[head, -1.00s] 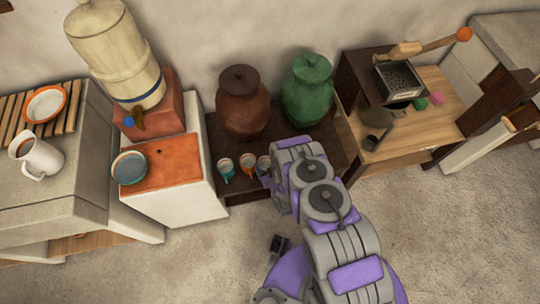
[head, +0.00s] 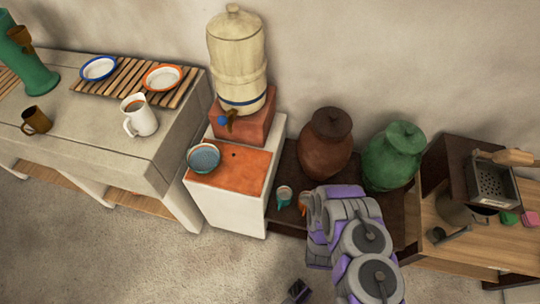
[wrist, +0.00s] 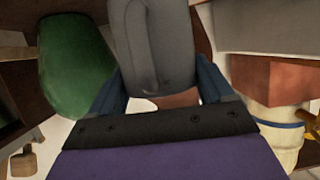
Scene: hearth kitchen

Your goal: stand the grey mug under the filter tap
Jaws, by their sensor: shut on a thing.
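The grey mug (wrist: 150,40) fills the top middle of the wrist view, between the two dark blue fingers of my gripper (wrist: 161,88). The gripper is shut on it. In the head view my arm hides the gripper and the mug. The cream filter (head: 237,60) stands on an orange block, with its tap (head: 230,121) at the lower front. Below the tap is the orange top (head: 247,170) of a white stand. The filter also shows upside down in the wrist view (wrist: 268,92), to the right of the mug.
A blue bowl (head: 204,157) sits at the left of the orange top; its right part is bare. A teal mug (head: 284,196) and orange mug (head: 303,203) stand on the dark low shelf, near brown (head: 325,145) and green (head: 393,158) jars. A counter (head: 110,140) lies left.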

